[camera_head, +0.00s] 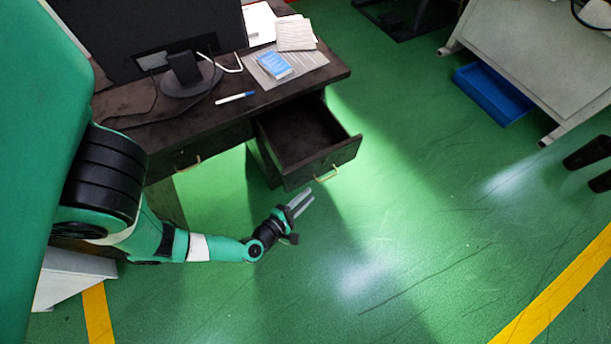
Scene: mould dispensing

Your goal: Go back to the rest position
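My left gripper (306,202) hangs over the green floor, just below and in front of the pulled-out drawer. Its two grey fingers point up and to the right, with a narrow gap between them and nothing held in it. My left arm comes in from the left, below the desk. My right gripper is not in view.
The dark desk (215,117) holds a monitor (150,35), a pen (235,98), a blue packet (274,64) and papers (297,33). A blue bin (493,94) lies under a white table (545,50) at upper right. The floor at centre right is clear.

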